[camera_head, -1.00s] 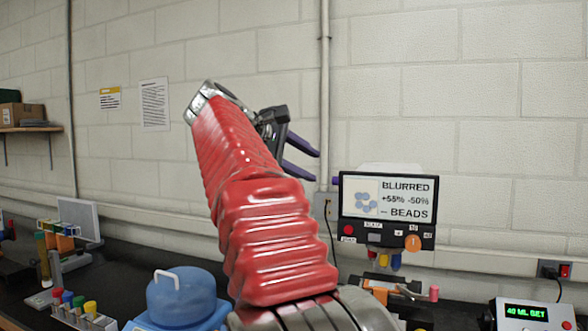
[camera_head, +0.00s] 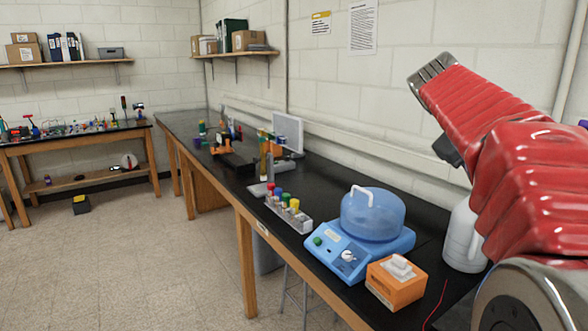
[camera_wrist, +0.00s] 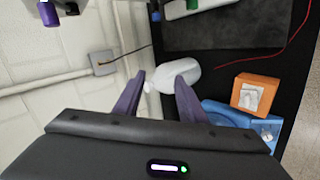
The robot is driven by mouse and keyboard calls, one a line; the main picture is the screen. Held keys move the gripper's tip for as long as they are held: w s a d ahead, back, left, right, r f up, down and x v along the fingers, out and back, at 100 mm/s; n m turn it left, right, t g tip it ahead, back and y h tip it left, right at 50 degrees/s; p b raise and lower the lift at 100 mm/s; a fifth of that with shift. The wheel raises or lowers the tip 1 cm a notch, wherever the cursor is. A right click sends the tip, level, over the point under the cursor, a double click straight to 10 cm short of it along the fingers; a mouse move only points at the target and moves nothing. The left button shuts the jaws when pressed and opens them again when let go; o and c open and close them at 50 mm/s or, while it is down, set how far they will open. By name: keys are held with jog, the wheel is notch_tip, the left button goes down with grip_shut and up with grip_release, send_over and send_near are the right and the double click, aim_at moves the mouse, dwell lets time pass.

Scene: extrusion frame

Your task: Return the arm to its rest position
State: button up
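My red arm rises at the right of the head view, its upper part raised and bent toward the upper left. My gripper (camera_wrist: 161,80) shows in the wrist view as two purple fingers spread apart with nothing gripped between them. It is above the bench near the wall, and a white jug (camera_wrist: 182,78) shows beyond the fingertips. In the head view the gripper is mostly hidden behind the arm. The jug (camera_head: 463,240) stands on the black bench beside the arm.
The black bench (camera_head: 330,172) runs along the wall. It holds a blue domed machine (camera_head: 372,216), an orange box (camera_head: 396,285) and a rack of coloured tubes (camera_head: 288,212). Shelves with boxes hang behind. Open floor (camera_head: 150,265) lies to the left.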

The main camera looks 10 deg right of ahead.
jog(key=s+a+f+m+t+y, duration=0.1)
jog(key=s+a+f+y, duration=0.2)
jog(key=a+f, duration=0.55)
jog(key=s+a+f+t+y, duration=0.1)
jog(key=s+a+f+y, duration=0.1)
jog(key=a+f, duration=0.7)
jog(key=s+a+f+y, duration=0.2)
jog(key=s+a+f, duration=0.2)
jog(key=s+a, duration=0.3)
jog(key=s+a+f+t+y, duration=0.1)
jog(key=s+a+f, duration=0.4)
jog(key=a, duration=0.5)
jog(key=shift+s+a+f+y, duration=0.15)
jog(key=shift+s+a+y, duration=0.15)
jog(key=shift+s+y, duration=0.55)
